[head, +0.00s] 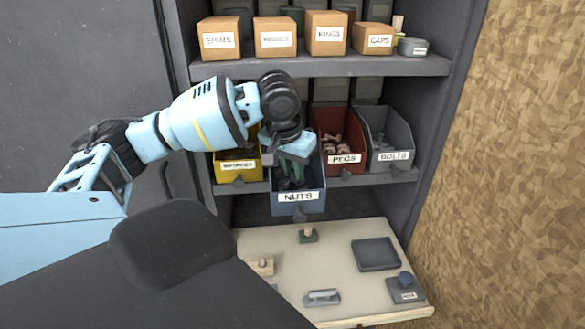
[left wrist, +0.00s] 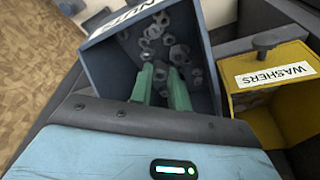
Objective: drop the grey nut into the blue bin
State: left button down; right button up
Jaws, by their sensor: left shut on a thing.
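The blue bin (head: 299,204), labelled NUTS, sits pulled forward on the middle shelf. It also shows in the left wrist view (left wrist: 107,73), with several loose grey nuts inside. My left gripper (head: 291,182) reaches down into the bin's opening from above. Its green fingers (left wrist: 162,76) are close together over the loose nuts and shut on the grey nut, which I cannot pick out clearly between the fingertips. My right gripper is in neither view.
A yellow washers bin (head: 238,169) stands left of the blue bin; a red pegs bin (head: 345,160) and a grey bolts bin (head: 392,147) stand right. Labelled boxes (head: 275,38) line the shelf above. A pale board (head: 335,262) with small parts lies below.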

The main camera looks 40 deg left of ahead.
pick_arm(q)
jog(key=shift+f, duration=0.7)
jog(key=c, duration=1.3)
grip_release()
jog(key=shift+c, duration=0.2)
jog(key=shift+r, duration=0.5)
jog(key=v, duration=1.2)
jog(key=shift+r, duration=0.15)
jog(key=shift+d, duration=0.1)
